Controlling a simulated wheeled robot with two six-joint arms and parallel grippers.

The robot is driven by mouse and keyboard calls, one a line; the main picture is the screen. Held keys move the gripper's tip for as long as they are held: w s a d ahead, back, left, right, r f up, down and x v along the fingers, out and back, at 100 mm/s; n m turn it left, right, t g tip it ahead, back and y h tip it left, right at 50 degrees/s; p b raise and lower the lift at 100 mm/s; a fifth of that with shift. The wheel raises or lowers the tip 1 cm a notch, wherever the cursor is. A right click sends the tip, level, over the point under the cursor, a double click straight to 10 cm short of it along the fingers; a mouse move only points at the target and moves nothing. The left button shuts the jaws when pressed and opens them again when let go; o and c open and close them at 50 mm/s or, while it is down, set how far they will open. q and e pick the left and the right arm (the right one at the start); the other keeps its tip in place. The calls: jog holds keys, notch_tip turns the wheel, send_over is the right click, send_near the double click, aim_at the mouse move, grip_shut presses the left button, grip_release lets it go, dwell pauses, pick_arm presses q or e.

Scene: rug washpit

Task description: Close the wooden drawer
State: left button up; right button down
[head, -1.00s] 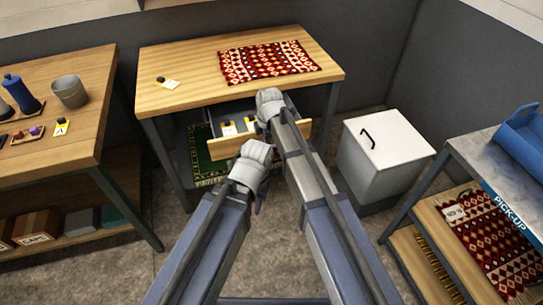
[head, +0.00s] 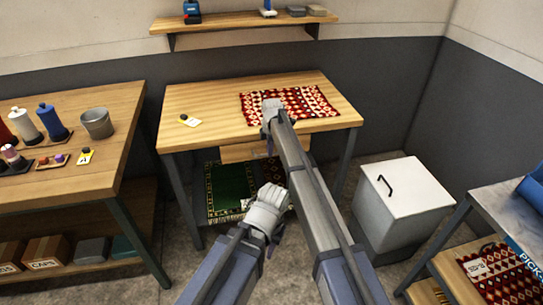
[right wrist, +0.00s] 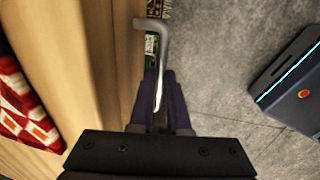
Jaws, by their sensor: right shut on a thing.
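The wooden drawer (head: 240,152) sits under the top of the wooden table (head: 200,103). Its front looks flush below the tabletop and no inside shows. In the right wrist view, the pale metal drawer handle (right wrist: 148,24) stands out beside the wooden front (right wrist: 112,50). My right gripper (right wrist: 160,92) has its dark fingers shut on the handle. In the head view my right forearm and wrist hide part of the drawer front. My left wrist is low in front of the table; its fingers are not clear.
A green rug (head: 228,188) is below. A white lidded bin (head: 408,190) stands right of the table; a workbench (head: 90,180) stands left.

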jog(key=shift+w, duration=0.3)
jog(key=c, duration=0.9)
grip_release()
jog(key=shift+a, duration=0.1)
jog(key=shift+s+r, duration=0.1)
jog(key=shift+r, duration=0.05)
jog(key=r+p, duration=0.2)
jog(key=s+r+p, duration=0.1)
jog(key=r+p, duration=0.4)
jog(key=shift+s+d+r+p, duration=0.15)
jog(key=shift+d+r+p, duration=0.1)
jog(key=shift+p, duration=0.1)
jog(key=shift+f, duration=0.1)
